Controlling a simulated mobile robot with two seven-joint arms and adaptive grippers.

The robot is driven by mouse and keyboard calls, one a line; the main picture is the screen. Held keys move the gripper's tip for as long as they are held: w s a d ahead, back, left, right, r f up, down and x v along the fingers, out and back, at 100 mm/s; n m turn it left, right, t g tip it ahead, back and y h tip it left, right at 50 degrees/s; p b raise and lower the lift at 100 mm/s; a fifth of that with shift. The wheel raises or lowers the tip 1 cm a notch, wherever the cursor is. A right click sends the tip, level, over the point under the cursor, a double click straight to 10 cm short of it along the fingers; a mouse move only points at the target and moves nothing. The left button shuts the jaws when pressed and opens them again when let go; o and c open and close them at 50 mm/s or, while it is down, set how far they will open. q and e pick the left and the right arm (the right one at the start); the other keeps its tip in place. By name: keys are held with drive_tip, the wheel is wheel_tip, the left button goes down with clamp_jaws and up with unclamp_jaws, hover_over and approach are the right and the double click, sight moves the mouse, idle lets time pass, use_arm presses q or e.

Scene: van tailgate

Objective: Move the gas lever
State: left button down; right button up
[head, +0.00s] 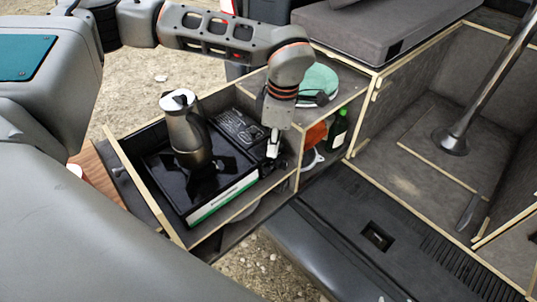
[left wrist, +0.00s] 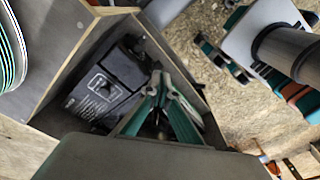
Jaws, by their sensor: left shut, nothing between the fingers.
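A black camping stove (head: 225,190) with a green and white front strip sits in a wooden drawer compartment. A steel pitcher (head: 187,135) with a black handle stands upright on it. At the stove's far right end is a dark panel with white print (head: 238,127), also in the left wrist view (left wrist: 100,92). I cannot make out the gas lever; it may be hidden by my gripper. My left gripper (head: 272,156) points down over the stove's right end, by the compartment's divider. It is shut and empty, its fingers also showing in the left wrist view (left wrist: 158,78). My right gripper is not in view.
Wooden walls (head: 158,205) enclose the stove closely. Right of the divider are stacked teal and white plates (head: 318,82), a green bottle (head: 338,128) and an orange item (head: 315,136). A grey cushion (head: 375,35) and a metal table leg (head: 485,90) stand farther right.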

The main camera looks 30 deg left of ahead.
sight(269, 170)
use_arm(q)
drive_tip(key=shift+a+r, duration=0.1)
idle(0.4)
drive_tip(key=f+b, duration=0.1)
drive_tip(key=f, duration=0.1)
drive_tip(key=f+b, duration=0.4)
drive_tip(key=f, duration=0.1)
drive_tip(key=shift+a, duration=0.3)
drive_tip(key=shift+s, duration=0.1)
